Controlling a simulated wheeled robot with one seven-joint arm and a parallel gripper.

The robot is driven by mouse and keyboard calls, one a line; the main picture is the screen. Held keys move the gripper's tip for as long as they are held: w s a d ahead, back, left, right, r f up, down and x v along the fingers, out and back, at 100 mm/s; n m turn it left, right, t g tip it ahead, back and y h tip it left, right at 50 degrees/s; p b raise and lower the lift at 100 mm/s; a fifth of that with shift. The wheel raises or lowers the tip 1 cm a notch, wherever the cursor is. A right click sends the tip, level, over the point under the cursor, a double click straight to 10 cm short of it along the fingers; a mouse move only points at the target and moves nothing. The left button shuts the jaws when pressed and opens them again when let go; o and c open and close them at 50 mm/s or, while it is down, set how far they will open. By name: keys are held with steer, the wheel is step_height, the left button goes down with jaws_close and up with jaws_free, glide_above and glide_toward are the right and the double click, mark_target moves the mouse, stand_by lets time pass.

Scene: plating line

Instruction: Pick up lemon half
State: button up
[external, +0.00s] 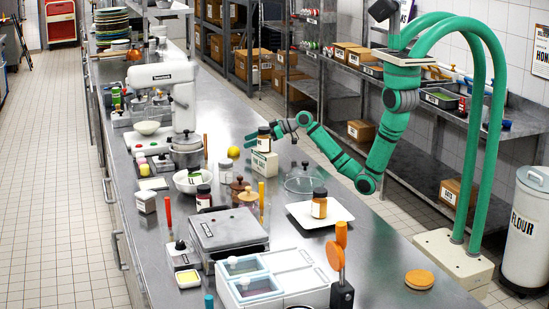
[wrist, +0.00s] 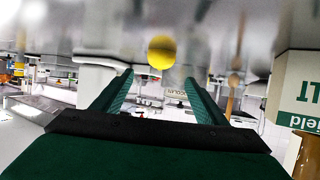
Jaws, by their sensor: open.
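The lemon half (external: 233,151) is a small yellow round shape on the steel counter, left of the salt box. In the wrist view the lemon half (wrist: 161,52) shows ahead of the fingertips, between their lines. My gripper (external: 248,137) reaches leftward from the right, near the salt box and a little to the right of the lemon half. In the wrist view my gripper (wrist: 159,77) has its two green fingers spread with nothing between them. The lemon half appears apart from the fingers.
The salt box (wrist: 301,100) also fills the right of the wrist view. A pot (external: 187,153) and mixer (external: 165,95) stand to the left. A glass lid (external: 303,183) lies to the right.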

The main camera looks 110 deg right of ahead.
mark_target(233, 150)
steer(key=shift+f+x, duration=0.15)
steer(key=shift+x, duration=1.65)
steer(key=shift+f+x, duration=0.15)
steer(key=shift+x, duration=1.6)
steer(key=shift+s, duration=0.15)
steer(key=c, duration=1.2)
